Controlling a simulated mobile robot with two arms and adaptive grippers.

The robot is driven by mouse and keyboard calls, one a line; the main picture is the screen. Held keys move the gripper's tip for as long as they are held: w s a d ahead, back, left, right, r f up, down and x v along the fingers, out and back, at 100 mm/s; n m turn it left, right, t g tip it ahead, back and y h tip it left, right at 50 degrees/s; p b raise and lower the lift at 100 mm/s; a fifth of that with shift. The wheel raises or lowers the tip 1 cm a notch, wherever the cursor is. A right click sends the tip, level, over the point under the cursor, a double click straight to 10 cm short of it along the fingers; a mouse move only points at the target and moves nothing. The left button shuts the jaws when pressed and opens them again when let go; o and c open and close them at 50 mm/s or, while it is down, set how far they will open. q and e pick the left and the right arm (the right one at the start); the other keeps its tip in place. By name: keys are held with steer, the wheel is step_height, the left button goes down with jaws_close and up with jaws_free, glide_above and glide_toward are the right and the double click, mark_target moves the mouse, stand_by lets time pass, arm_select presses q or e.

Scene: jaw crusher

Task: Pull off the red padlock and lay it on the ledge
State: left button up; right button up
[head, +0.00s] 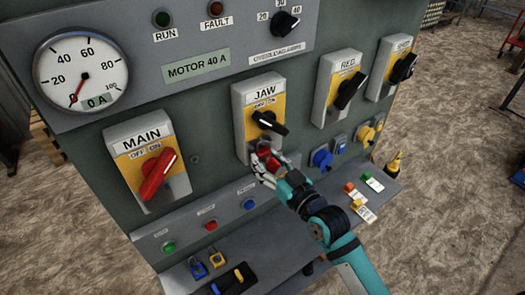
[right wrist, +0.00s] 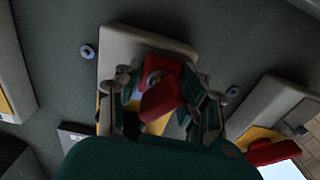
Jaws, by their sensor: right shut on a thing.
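The red padlock (head: 270,155) is at the lower end of the JAW switch box (head: 240,120), below its black handle (head: 269,123). My right gripper (head: 265,166) is shut on the padlock, with a finger on each side. In the right wrist view the padlock's red body (right wrist: 161,96) shows between the fingers (right wrist: 165,108), in front of the box. I cannot tell whether its shackle is still through the switch. The grey ledge (head: 290,243) runs along the panel's foot, below the gripper. My left gripper is not in view.
Blue padlocks (head: 198,270), a black item with yellow and blue parts (head: 236,279) and several tags (head: 364,211) lie on the ledge. The ledge's middle looks partly free.

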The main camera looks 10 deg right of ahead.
mark_target(277, 171)
steer(key=shift+p+v, duration=0.55)
steer(key=shift+v, duration=1.95)
